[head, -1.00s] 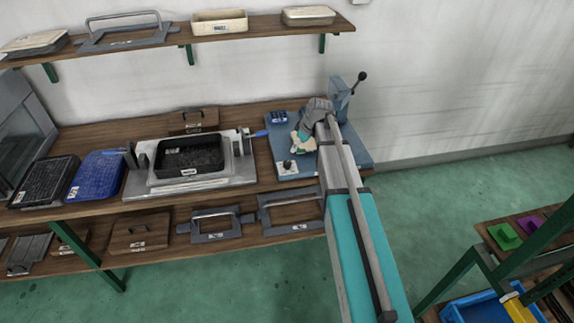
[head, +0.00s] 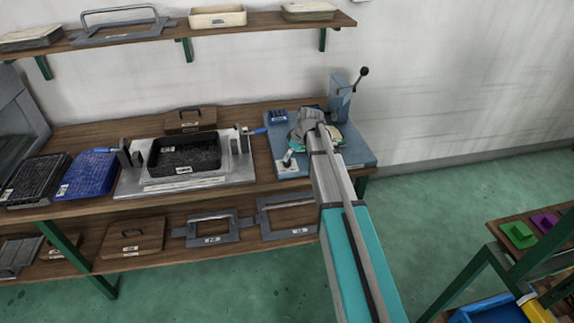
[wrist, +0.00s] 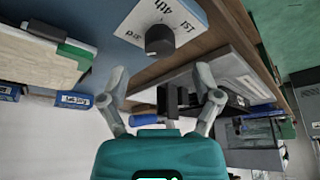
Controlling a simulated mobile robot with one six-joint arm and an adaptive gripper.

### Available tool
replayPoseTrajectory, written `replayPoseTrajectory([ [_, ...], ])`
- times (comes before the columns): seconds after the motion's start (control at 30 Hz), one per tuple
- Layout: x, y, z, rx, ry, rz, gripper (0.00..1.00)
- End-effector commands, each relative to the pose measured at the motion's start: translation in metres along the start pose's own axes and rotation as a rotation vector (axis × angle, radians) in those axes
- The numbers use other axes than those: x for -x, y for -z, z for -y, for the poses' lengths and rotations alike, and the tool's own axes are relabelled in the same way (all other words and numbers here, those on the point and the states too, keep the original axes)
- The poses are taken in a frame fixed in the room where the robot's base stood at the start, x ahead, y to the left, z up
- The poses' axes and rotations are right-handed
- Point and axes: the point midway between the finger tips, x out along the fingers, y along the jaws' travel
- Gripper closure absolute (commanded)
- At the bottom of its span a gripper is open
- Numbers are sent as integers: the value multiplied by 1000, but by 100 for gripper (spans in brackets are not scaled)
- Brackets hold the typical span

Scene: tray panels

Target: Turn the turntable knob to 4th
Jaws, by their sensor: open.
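The black knob (wrist: 160,40) stands on a white plate (wrist: 184,14) marked 3rd, 4th and 1st in the wrist view. Which mark it points to is not clear. In the head view the knob plate (head: 287,168) is at the front left corner of the blue turntable base (head: 357,152). My gripper (wrist: 161,75) is open, its fingers apart and empty, with the knob beyond the gap between the fingertips. No contact with the knob shows. In the head view my wrist hides part of the base and the turntable.
A cream and green panel (wrist: 45,52) lies on the base beside the knob plate. A lever post (head: 341,98) stands at the base's back right. A metal fixture (head: 238,172) with a black tray (head: 183,152) is to the left. A shelf (head: 230,30) hangs above.

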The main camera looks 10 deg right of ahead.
Motion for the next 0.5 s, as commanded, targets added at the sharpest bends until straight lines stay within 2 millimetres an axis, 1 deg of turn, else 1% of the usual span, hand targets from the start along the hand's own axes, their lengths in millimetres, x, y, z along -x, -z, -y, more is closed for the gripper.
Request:
replayPoseTrajectory([
  [0.03,-8,-1,0,0,0,0,18],
  [0.2,-22,-1,0,0,0,0,18],
  [0.5,-39,0,0,0,0,0,18],
])
